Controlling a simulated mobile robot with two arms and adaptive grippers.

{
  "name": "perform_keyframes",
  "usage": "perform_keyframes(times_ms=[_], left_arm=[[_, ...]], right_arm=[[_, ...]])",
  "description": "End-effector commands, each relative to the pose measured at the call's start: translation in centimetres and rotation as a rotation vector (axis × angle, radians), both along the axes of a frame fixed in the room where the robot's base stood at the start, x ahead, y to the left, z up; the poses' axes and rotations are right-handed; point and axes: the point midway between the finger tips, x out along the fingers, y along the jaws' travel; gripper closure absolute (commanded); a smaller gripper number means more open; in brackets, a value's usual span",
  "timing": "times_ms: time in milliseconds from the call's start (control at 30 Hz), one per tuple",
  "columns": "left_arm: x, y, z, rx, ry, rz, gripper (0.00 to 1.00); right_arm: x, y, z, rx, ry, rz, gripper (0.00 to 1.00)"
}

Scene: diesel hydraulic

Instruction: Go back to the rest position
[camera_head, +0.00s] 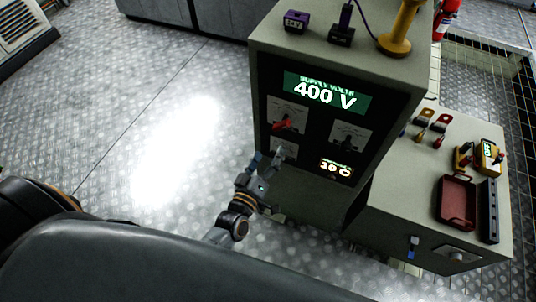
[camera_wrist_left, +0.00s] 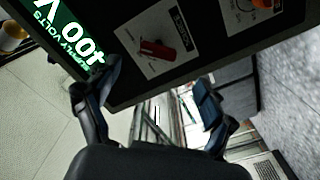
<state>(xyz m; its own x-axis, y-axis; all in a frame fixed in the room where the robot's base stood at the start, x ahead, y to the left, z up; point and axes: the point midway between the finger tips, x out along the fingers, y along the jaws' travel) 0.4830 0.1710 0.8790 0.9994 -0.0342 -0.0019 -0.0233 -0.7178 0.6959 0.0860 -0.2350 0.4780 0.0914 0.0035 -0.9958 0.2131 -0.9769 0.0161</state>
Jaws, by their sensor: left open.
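My left gripper (camera_head: 268,158) is open and empty in front of the lower left of the control panel (camera_head: 268,95). It also shows in the left wrist view (camera_wrist_left: 155,90), with its two fingers spread apart and nothing between them. The red rotary switch (camera_head: 284,125) is just above the fingertips, and it also shows in the wrist view (camera_wrist_left: 155,49). Whether a fingertip touches the panel face I cannot tell. The green display (camera_head: 326,93) reads 400 V. My right gripper is not in view.
A smaller display (camera_head: 337,168) sits low on the panel. A yellow lever (camera_head: 400,30) stands on the cabinet top. To the right, a lower cabinet (camera_head: 400,215) carries a red tray (camera_head: 457,222) and a yellow meter (camera_head: 488,157). The metal floor (camera_head: 130,110) at left is clear.

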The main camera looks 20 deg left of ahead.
Motion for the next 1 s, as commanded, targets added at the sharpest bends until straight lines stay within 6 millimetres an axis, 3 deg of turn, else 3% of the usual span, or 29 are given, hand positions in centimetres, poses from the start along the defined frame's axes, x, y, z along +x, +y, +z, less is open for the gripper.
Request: perform_keyframes(times_ms=[567,667,767,867,1000], left_arm=[[-0.1,-0.1,-0.6,0.01,0.014,-0.005,0.17],[-0.8,-0.3,-3.6,0.058,0.081,-0.027,0.17],[-2.6,-0.7,-9.3,0.147,0.21,-0.075,0.17],[-5.7,-0.8,-16.2,0.262,0.375,-0.143,0.17],[-11.8,-0.2,-25.1,0.416,0.61,-0.253,0.17]], right_arm=[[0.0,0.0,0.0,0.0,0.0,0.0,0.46],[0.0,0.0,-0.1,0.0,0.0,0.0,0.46],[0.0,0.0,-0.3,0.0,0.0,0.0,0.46],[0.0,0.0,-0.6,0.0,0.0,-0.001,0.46],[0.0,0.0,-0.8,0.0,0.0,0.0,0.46]])
